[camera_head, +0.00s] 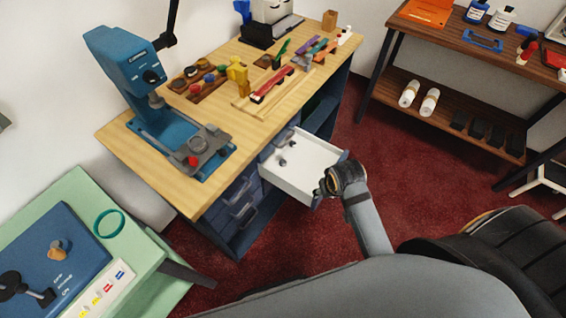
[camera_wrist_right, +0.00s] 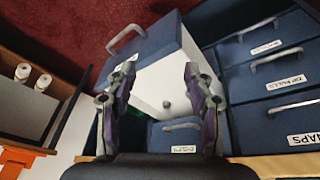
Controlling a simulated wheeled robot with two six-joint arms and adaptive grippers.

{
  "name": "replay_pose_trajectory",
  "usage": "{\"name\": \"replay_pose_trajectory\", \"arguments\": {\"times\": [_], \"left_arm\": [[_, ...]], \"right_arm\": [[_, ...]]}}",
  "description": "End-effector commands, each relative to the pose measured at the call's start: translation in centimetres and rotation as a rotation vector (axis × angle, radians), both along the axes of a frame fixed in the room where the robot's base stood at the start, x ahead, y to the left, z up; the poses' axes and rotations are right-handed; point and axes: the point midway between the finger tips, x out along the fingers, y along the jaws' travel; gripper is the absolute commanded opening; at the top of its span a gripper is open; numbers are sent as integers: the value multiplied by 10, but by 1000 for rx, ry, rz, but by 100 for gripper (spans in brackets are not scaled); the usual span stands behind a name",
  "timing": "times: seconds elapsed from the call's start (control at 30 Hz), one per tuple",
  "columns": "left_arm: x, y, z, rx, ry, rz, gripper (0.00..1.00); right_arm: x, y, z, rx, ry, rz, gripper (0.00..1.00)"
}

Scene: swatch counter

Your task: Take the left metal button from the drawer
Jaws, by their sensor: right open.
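A drawer (camera_head: 305,178) with a white inside stands pulled out of the blue cabinet. Two small dark grey pieces lie inside near its back: the left metal button (camera_head: 282,162) and another piece (camera_head: 292,145). In the right wrist view, a small grey round piece (camera_wrist_right: 167,104) shows on the white drawer (camera_wrist_right: 165,75) between the fingers; which piece it is I cannot tell. My right gripper (camera_head: 328,184) is at the drawer's front end, apart from the buttons. In the wrist view its fingers (camera_wrist_right: 160,67) are spread and empty. My left gripper is not in view.
The wooden worktop (camera_head: 205,115) above the drawers holds a blue press (camera_head: 128,68) and many small tools. Other closed drawers (camera_wrist_right: 275,72) adjoin the open one. A green table (camera_head: 150,245) stands at left, a brown shelf (camera_head: 460,50) at right. Red floor is clear between.

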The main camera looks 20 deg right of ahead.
Motion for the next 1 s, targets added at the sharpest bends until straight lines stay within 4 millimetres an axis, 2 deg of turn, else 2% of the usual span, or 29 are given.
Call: {"name": "replay_pose_trajectory", "arguments": {"times": [0.03, 0.27, 0.53, 0.63, 0.77, 0.87, 1.0], "left_arm": [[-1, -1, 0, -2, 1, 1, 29], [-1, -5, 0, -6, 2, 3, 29], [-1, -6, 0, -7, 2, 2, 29], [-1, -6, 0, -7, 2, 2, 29], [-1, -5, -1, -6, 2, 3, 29], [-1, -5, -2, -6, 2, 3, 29], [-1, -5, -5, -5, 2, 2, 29]], "right_arm": [[14, 2, 0, 8, -4, -18, 53], [82, 21, -10, 43, 6, -82, 53], [166, 65, -6, 81, 23, -102, 53], [181, 76, -3, 86, 27, -100, 53], [186, 79, -2, 87, 29, -99, 53], [187, 78, -12, 85, 31, -99, 53], [194, 77, -37, 84, 32, -99, 53]]}}
